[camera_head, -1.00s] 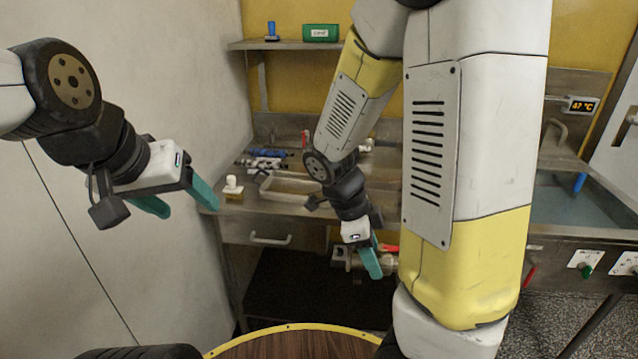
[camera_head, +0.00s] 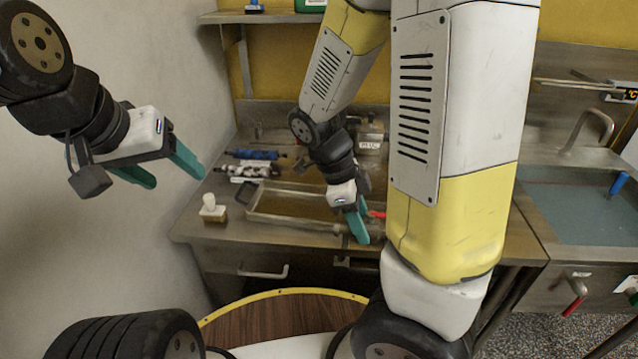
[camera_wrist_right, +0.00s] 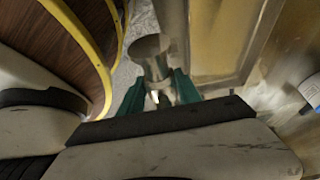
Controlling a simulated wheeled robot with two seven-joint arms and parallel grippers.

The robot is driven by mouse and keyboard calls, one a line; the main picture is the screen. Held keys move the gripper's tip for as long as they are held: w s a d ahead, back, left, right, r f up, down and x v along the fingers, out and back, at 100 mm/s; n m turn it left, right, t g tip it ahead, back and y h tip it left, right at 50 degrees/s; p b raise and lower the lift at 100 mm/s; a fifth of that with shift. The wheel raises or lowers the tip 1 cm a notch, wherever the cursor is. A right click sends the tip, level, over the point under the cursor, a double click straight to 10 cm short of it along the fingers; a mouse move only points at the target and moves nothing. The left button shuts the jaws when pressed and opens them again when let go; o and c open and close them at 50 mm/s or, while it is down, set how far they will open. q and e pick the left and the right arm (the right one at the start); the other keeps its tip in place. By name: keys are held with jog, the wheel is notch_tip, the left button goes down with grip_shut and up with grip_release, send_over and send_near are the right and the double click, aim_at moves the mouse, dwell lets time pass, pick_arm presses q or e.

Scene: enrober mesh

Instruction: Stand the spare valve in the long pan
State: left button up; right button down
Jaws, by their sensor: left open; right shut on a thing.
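My right gripper (camera_head: 357,222) is shut on the spare valve, held near the front right of the long pan (camera_head: 262,216). The valve's red lever (camera_head: 378,214) shows beside the fingers; its body is mostly hidden by the gripper in the head view. In the right wrist view the metal valve (camera_wrist_right: 151,50) sits between the teal fingers (camera_wrist_right: 158,90), a round end facing the camera. The pan is a shallow metal tray on the counter, its right part hidden behind my right arm. My left gripper (camera_head: 178,173) is open and empty, left of the counter.
A small white-topped item (camera_head: 210,207) stands left of the pan. Blue (camera_head: 254,154) and black-and-white (camera_head: 242,171) pieces lie behind it. A water-filled sink (camera_head: 580,210) with a tap is at the right. A round wooden top with yellow rim (camera_head: 270,318) is in front, below.

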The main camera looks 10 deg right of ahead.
jog(key=w+a, duration=0.1)
jog(key=w, duration=0.4)
jog(key=w+a+f, duration=0.1)
jog(key=w, duration=0.4)
jog(key=w+a, duration=0.1)
jog(key=w, duration=0.3)
jog(key=shift+w+a+f, duration=0.2)
jog(key=shift+w+a, duration=0.05)
jog(key=shift+w, duration=0.15)
jog(key=shift+w+a+f, duration=0.1)
jog(key=shift+w+f, duration=0.05)
jog(key=shift+w, duration=0.15)
jog(key=shift+s+f, duration=0.1)
jog(key=shift+f, duration=1.55)
jog(key=shift+f, duration=0.15)
jog(key=c, duration=0.8)
grip_release()
jog(key=shift+c, duration=0.2)
